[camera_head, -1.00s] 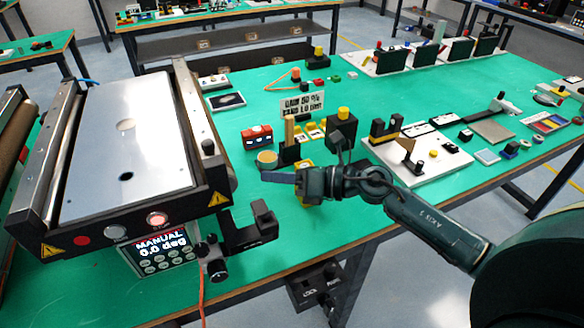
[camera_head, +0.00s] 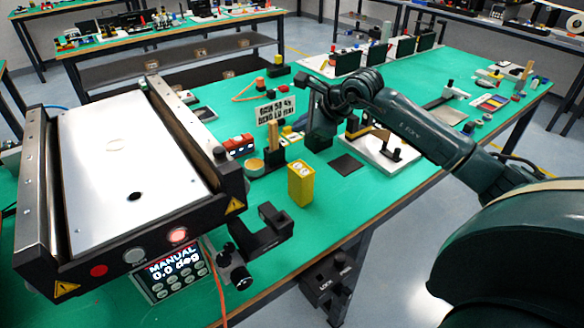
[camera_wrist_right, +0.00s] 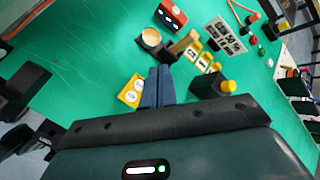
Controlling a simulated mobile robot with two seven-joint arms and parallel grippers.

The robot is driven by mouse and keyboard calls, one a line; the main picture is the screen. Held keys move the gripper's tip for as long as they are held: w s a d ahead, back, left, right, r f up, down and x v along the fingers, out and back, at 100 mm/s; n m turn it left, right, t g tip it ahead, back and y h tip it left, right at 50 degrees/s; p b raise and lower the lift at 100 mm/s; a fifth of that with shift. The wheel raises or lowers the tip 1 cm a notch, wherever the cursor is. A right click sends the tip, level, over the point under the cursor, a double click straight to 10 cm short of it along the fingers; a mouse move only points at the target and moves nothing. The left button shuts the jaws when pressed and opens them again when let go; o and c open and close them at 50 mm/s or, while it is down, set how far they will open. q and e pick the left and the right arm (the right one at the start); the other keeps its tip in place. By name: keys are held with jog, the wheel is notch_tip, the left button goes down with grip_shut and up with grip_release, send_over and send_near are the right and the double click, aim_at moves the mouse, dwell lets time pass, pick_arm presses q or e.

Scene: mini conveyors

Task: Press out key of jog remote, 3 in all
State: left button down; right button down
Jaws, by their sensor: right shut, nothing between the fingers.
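The yellow box (camera_head: 301,183), which I take to be the jog remote, stands on the green table right of the tilting plate unit. Two pale round keys show on its top; their labels are too small to read. In the right wrist view it (camera_wrist_right: 131,93) lies just left of the fingers. My right gripper (camera_head: 312,94) is farther back than the box and above the table in the head view. Its blue fingers (camera_wrist_right: 158,75) are shut and empty in the wrist view, apart from the keys. My left gripper is not in view.
The plate unit (camera_head: 125,165) has a lit panel (camera_head: 172,272) reading "MANUAL 0.0 deg". A black bracket (camera_head: 262,232) sits left of the yellow box. A wooden post (camera_head: 271,138), a red box (camera_head: 238,145) and a sign (camera_head: 275,110) stand behind it.

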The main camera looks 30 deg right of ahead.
aim_at(298, 166)
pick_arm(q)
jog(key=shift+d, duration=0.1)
pick_arm(e)
jog(key=shift+d, duration=0.15)
